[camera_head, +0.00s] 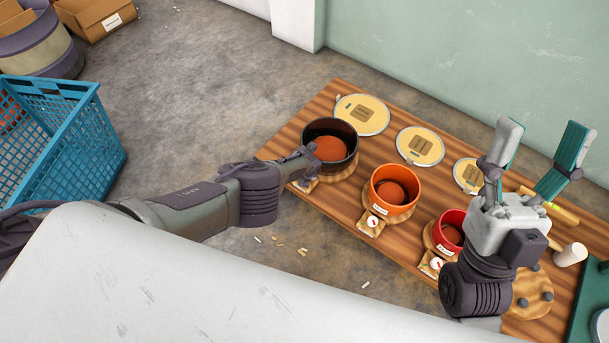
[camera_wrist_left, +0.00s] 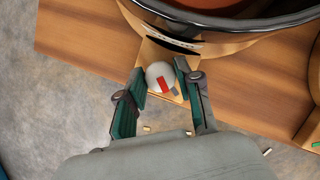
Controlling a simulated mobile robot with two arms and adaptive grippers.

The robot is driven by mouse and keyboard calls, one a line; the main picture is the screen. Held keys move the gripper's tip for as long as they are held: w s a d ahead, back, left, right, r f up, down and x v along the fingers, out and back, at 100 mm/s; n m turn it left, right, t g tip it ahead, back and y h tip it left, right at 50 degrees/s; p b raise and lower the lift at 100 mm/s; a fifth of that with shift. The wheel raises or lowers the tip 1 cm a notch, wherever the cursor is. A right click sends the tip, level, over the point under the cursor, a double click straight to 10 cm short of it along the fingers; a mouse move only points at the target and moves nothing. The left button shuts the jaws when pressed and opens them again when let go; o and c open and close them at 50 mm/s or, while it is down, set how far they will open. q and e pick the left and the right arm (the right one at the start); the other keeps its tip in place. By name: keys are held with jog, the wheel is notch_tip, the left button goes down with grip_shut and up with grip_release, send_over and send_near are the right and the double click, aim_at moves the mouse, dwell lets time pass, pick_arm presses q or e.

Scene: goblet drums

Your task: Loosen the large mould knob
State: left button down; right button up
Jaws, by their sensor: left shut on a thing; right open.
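The large mould (camera_head: 331,144) is a black round pot with brown-orange material inside, at the left end of the wooden bench. Its knob (camera_wrist_left: 161,77) is a pale round dial with a red mark, on a small wooden block at the pot's front. My left gripper (camera_wrist_left: 158,82) is shut on this knob, one teal-padded finger on each side. In the head view my left gripper (camera_head: 303,163) reaches the pot's front and hides most of the knob. My right gripper (camera_head: 532,160) is open and empty, raised above the right part of the bench.
An orange pot (camera_head: 394,187) and a red pot (camera_head: 449,233), each with a front dial, stand to the right on the bench (camera_head: 338,205). Round pale lids (camera_head: 420,146) lie behind them. A white mallet head (camera_head: 571,254) lies near my right gripper. A blue crate (camera_head: 75,145) stands at left.

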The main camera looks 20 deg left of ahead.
dwell(0.6)
pick_arm(q)
jog(key=c, duration=0.8)
grip_release()
